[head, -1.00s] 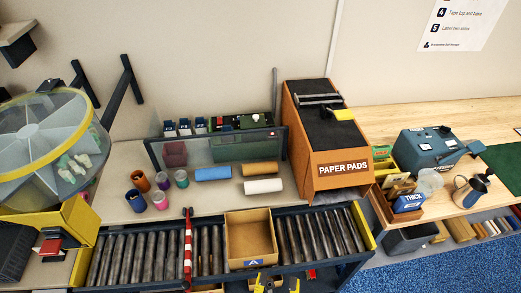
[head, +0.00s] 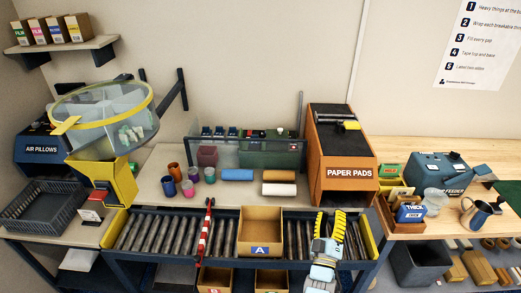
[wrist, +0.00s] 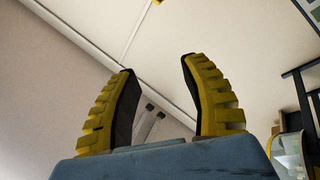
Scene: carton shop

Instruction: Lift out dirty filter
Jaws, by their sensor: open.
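I cannot make out a dirty filter for certain in either view. My gripper (head: 330,217) is at the right part of the roller conveyor in the head view, below the orange paper pads machine (head: 340,150). Its fingers point up and away. In the wrist view my gripper (wrist: 157,75) has its two yellow and black fingers wide apart. Nothing is between them, and only pale wall or ceiling shows beyond.
An open carton (head: 260,226) sits on the roller conveyor (head: 160,232), left of my gripper. A red and white striped bar (head: 205,230) crosses the rollers. A green box-like unit (head: 268,150) and a clear drum (head: 105,112) are further back.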

